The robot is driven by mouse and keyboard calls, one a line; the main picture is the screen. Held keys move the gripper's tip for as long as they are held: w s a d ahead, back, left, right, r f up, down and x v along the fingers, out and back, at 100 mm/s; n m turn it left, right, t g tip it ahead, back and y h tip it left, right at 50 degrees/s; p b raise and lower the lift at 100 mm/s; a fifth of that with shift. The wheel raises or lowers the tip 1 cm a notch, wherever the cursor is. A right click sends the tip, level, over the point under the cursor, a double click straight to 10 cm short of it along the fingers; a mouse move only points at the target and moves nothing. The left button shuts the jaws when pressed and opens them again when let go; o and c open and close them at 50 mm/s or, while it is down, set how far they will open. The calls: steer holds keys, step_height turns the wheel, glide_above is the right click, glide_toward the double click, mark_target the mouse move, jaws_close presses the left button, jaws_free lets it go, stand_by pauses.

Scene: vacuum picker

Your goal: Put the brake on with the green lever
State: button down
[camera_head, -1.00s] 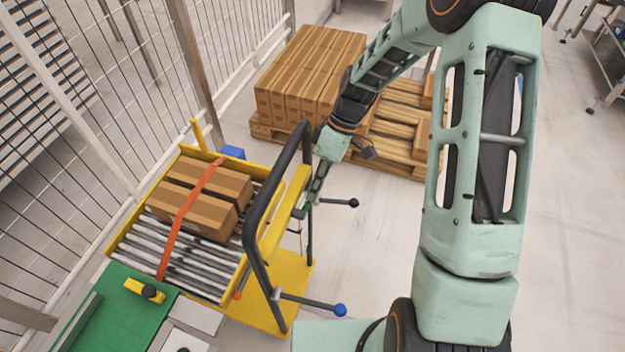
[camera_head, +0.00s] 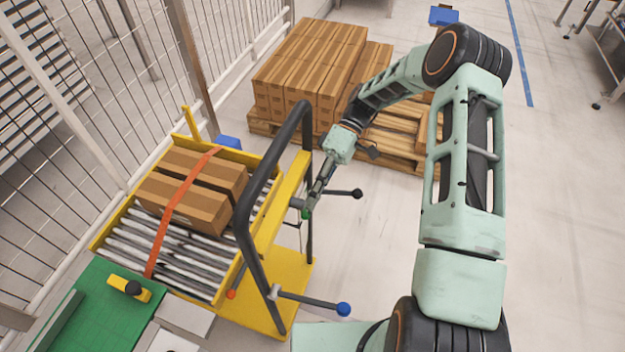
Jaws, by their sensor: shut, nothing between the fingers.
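The green lever end (camera_head: 306,214) shows as a small green tip beside the yellow upright of the roller cart (camera_head: 295,190). It sits lower than the grey piece at the upright. My gripper (camera_head: 309,207) is shut with nothing between its fingers. It points down and left, with its fingertips right at the green tip, apparently touching it from above. The fingers partly cover the lever, so its full length is hidden.
The cart's black handle frame (camera_head: 245,215) stands just left of my gripper. A black-knobbed lever (camera_head: 357,193) and a blue-knobbed lever (camera_head: 343,309) stick out right. Strapped boxes (camera_head: 185,205) lie on rollers.

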steer(key=shift+s+a+f+b, duration=0.2)
steer(key=shift+s+f+b, duration=0.2)
steer(key=shift+s+f, duration=0.1)
steer(key=shift+s, duration=0.1)
stand_by(0.7)
